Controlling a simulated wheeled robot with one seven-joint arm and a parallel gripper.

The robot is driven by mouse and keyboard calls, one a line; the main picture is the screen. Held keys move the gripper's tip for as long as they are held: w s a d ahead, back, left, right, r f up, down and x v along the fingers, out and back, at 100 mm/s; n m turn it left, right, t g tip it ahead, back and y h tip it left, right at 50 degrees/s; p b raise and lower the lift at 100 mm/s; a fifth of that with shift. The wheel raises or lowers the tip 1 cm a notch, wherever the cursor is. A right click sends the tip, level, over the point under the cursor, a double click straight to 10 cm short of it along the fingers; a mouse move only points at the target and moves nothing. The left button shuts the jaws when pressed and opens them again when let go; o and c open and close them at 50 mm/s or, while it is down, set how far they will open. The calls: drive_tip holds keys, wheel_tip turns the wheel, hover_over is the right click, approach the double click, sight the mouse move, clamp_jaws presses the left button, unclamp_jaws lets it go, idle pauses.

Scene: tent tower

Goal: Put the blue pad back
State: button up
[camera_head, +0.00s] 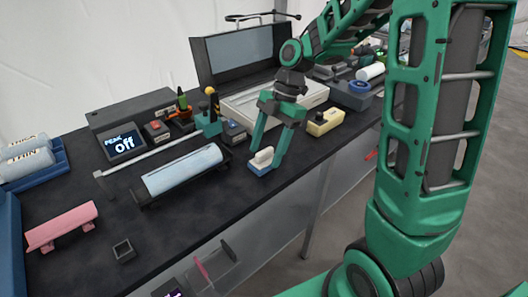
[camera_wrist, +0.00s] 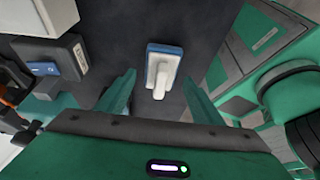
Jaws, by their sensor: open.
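The blue pad (camera_head: 261,161) is a small block with a blue base and a white top grip. It sits on the dark worktop near the front edge. In the wrist view the pad (camera_wrist: 164,68) lies ahead, roughly centred between my fingers. My gripper (camera_head: 267,156) is open and points down over the pad, one finger to each side in the picture. In the wrist view my gripper (camera_wrist: 159,80) shows both green fingers apart with nothing held. I cannot tell whether a finger touches the pad.
A pale blue cylinder (camera_head: 184,170) lies on a dark stand to the left. A yellow box (camera_head: 324,122) stands to the right. A pink piece (camera_head: 62,225) and a small square cup (camera_head: 123,250) are at the left. A display (camera_head: 123,143) reads "PEAK off". The front left worktop is mostly clear.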

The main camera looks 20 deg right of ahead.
drive_tip(key=v, duration=1.1)
drive_tip(key=s+d+f+m+h, duration=0.1)
drive_tip(key=s+d+m, duration=0.3)
drive_tip(key=s+m, duration=0.4)
drive_tip(key=s+d+f+m+t+h, duration=0.1)
drive_tip(key=s+d+f+m, duration=0.2)
drive_tip(key=s+m, duration=0.5)
drive_tip(key=s+d+f+m+h, duration=0.2)
drive_tip(key=s+d+m, duration=0.3)
drive_tip(key=s+m, duration=0.4)
drive_tip(key=m, duration=0.3)
drive_tip(key=shift+d+f, duration=0.3)
drive_tip(key=shift+c, duration=0.6)
